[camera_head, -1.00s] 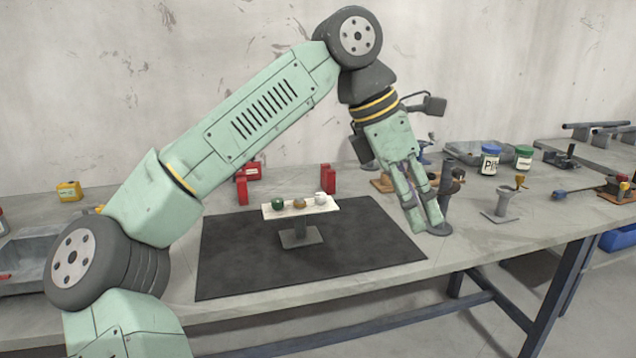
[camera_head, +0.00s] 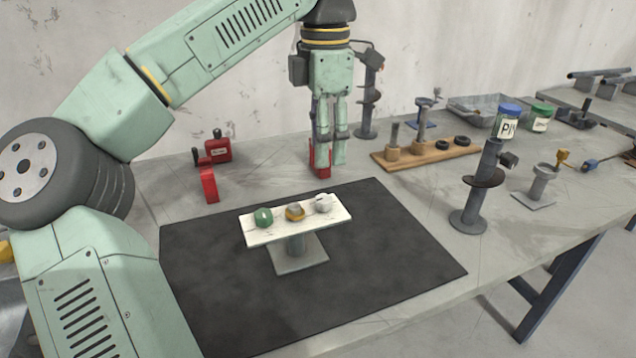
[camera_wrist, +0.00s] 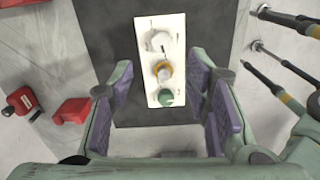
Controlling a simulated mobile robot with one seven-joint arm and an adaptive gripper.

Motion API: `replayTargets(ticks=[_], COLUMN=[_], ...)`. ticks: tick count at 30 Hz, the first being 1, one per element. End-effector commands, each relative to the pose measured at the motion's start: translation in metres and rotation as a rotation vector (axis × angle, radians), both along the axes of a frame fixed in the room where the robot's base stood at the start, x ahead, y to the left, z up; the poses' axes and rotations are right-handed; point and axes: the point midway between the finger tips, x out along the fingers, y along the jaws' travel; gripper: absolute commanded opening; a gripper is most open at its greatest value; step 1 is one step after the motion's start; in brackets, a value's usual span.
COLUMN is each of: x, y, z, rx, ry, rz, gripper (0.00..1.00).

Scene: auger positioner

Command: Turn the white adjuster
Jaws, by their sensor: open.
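The white adjuster (camera_head: 323,203) is a small round knob at the right end of a white plate (camera_head: 258,238). The plate sits on a grey pedestal (camera_head: 297,262) on the black mat. A yellow adjuster (camera_head: 294,212) is in the middle and a green adjuster (camera_head: 264,216) is at the left end. In the wrist view the white adjuster (camera_wrist: 158,41) is at the far end of the plate and the green adjuster (camera_wrist: 166,97) is nearest. My gripper (camera_head: 330,168) points down, open and empty, behind the plate and apart from it. Its fingers (camera_wrist: 163,100) frame the plate in the wrist view.
Red blocks (camera_head: 208,185) stand behind the black mat (camera_head: 395,270); one is partly hidden by my gripper. A grey auger post (camera_head: 470,218) stands at the mat's right. A wooden board (camera_head: 388,166) with parts lies behind.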

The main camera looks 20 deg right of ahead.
Motion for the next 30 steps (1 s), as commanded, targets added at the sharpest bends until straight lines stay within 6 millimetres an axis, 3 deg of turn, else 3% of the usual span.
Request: replayTargets(ticks=[15, 21, 30], x=[0.000, -0.001, 0.000], y=[0.000, 0.000, 0.000], z=[-0.086, -0.098, -0.099], rx=[-0.002, -0.001, -0.002], ry=[0.001, 0.001, 0.000], rz=[0.000, 0.000, 0.000], gripper=[0.44, 0.44, 0.41])
